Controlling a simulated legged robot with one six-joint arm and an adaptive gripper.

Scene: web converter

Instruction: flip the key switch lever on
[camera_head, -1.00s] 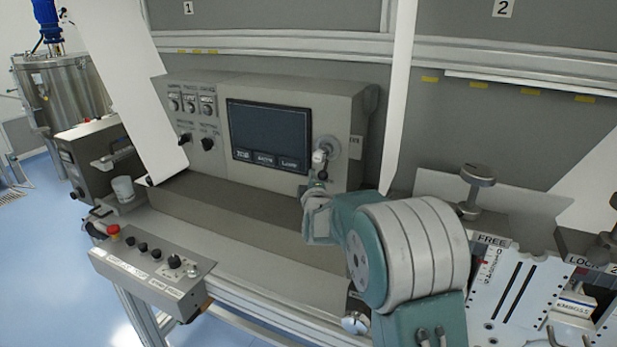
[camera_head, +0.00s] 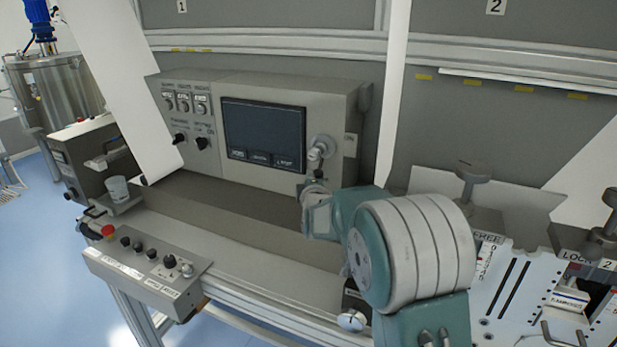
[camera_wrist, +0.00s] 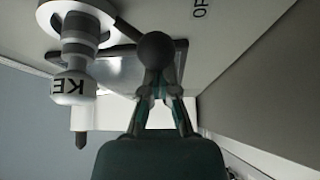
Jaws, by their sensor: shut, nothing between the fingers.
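The key switch (camera_head: 323,145) is a round light-grey fitting on the panel face, right of the screen. In the wrist view its white and grey banded barrel (camera_wrist: 78,50) carries dark letters beginning "KE". A dark lever with a round ball knob (camera_wrist: 156,49) reaches right from the switch in that view. My gripper (camera_wrist: 160,84) is shut and empty, its fingertips right at the ball knob; I cannot tell whether they touch it. In the head view my gripper (camera_head: 314,187) is just below the switch, partly hidden by my arm.
The dark screen (camera_head: 264,134) and several knobs (camera_head: 188,138) share the panel. A control box with a red button (camera_head: 108,231) stands at front left. A clamp knob (camera_head: 470,171) and white plates (camera_head: 515,290) lie right of my arm. A white web sheet hangs at left.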

